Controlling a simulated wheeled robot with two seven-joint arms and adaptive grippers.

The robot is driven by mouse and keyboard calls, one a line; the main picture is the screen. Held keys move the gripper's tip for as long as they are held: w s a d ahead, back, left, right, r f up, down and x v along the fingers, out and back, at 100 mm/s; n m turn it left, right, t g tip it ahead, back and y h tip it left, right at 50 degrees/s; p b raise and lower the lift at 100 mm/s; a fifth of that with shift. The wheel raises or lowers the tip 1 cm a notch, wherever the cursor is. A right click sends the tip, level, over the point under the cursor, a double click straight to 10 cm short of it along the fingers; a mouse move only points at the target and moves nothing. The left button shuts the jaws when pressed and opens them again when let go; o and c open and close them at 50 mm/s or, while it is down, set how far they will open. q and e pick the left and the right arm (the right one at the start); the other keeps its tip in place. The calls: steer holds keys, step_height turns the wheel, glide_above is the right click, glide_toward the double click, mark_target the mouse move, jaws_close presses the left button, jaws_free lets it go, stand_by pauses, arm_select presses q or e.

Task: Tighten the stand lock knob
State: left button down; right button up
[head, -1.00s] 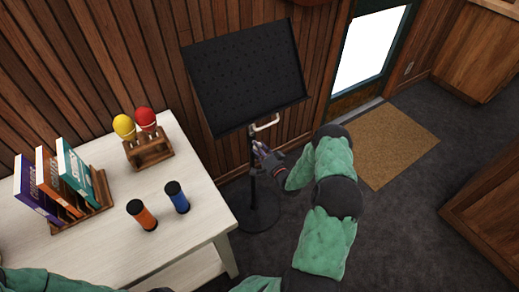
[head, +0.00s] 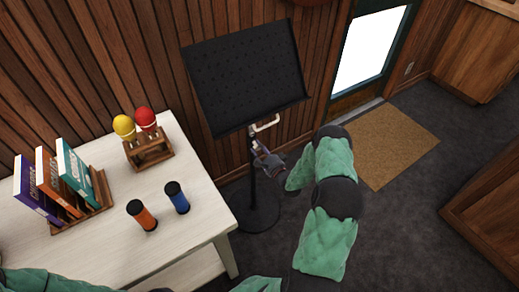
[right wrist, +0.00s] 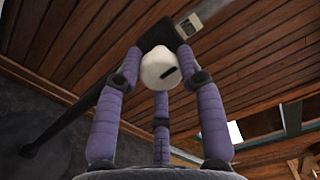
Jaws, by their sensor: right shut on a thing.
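A black music stand with a wide perforated desk (head: 245,80) stands against the wood wall, on a thin pole and a round base (head: 255,208). My right gripper (head: 262,156) is at the pole below that handle. In the right wrist view its purple fingers (right wrist: 158,75) are shut around the pale, rounded lock knob (right wrist: 157,66), which has a dark slot-like mark. The dark pole (right wrist: 75,118) runs behind it. My left gripper is not in view.
A white table (head: 100,235) at left holds books in a rack (head: 82,218), red and yellow maracas in a wooden holder (head: 150,155), and orange (head: 142,216) and blue (head: 177,198) cylinders. A brown mat (head: 385,145) lies by the door at right. Dark floor is open around my right arm.

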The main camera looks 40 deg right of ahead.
steer(key=shift+a+f, duration=0.25)
steer(key=shift+a, duration=0.1)
steer(key=o, duration=1)
steer(key=shift+s, duration=0.1)
steer(key=shift+c, duration=0.2)
steer(key=shift+o, duration=0.8)
steer(key=shift+r, duration=0.1)
steer(key=shift+d, duration=0.1)
steer(key=shift+r, duration=0.1)
steer(key=shift+d, duration=0.1)
steer(key=s+a, duration=0.1)
steer(key=s, duration=1)
steer(key=shift+s+a, duration=0.2)
steer(key=shift+s, duration=0.2)
